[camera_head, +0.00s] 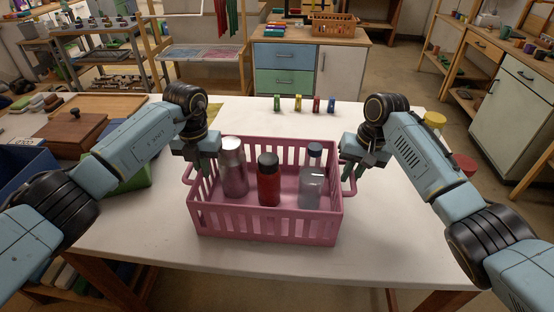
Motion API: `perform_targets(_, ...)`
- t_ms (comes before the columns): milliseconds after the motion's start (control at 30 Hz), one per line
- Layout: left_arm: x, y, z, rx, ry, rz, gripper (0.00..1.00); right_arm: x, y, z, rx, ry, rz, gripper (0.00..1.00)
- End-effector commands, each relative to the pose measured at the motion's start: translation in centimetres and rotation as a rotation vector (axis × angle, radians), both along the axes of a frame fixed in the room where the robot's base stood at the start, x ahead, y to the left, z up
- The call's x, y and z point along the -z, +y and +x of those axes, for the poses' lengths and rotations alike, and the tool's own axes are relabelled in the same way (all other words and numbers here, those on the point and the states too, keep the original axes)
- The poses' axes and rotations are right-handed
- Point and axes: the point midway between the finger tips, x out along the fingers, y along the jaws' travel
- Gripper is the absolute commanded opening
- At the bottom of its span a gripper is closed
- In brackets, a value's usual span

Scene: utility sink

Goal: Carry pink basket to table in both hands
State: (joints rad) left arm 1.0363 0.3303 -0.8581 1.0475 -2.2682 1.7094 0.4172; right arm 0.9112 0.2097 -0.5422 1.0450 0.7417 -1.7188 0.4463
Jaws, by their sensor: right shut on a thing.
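The pink basket (265,224) sits upright on the white table (130,235), or just above it; I cannot tell which. Inside stand a pinkish bottle with a silver top (234,170), a red bottle with a dark cap (268,182) and a clear bottle with a dark blue cap (311,185). My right gripper (357,166) is shut on the basket's right handle (350,183). My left gripper (205,164) is at the basket's left end, close to the left handle (187,174). Its fingertips are partly hidden and their opening is unclear.
Several small colored items (297,104) stand in a row at the table's back. Wooden boxes (75,133) and a green object (135,174) are at the left. A yellow item (434,119) and a red one (464,163) lie at the right. The table's front is clear.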

Motion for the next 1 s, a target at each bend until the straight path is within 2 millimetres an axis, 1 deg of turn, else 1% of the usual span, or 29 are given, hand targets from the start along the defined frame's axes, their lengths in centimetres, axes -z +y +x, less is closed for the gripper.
perform_targets(33,0.2,0.1,0.0,-0.002,0.0,0.001,0.05,0.3,-0.1,0.0,0.002,0.001,-0.002,0.14)
perform_targets(100,0.1,0.1,0.0,-0.001,0.0,0.001,0.14,0.1,-0.1,0.0,0.002,0.001,-0.002,0.23)
perform_targets(200,0.0,0.1,0.0,-0.001,0.0,0.001,0.25,0.1,-0.1,0.0,0.001,0.0,-0.001,0.35)
perform_targets(433,0.1,0.0,0.0,0.0,0.0,0.0,0.25,0.1,0.0,0.0,0.0,0.0,0.0,0.35)
perform_targets(533,-0.3,0.0,0.0,0.0,-0.001,0.0,0.25,0.1,0.0,0.0,0.0,0.0,0.0,0.35)
perform_targets(667,-1.6,0.0,0.1,0.001,-0.004,0.0,0.25,0.1,0.0,0.0,0.0,0.0,0.0,0.35)
perform_targets(900,-5.4,0.1,0.1,0.0,-0.004,0.001,0.25,0.1,0.0,0.0,0.0,0.0,0.001,0.35)
perform_targets(1000,-6.7,0.0,0.1,0.0,-0.003,0.0,0.25,0.1,0.0,0.0,-0.001,0.0,0.001,0.35)
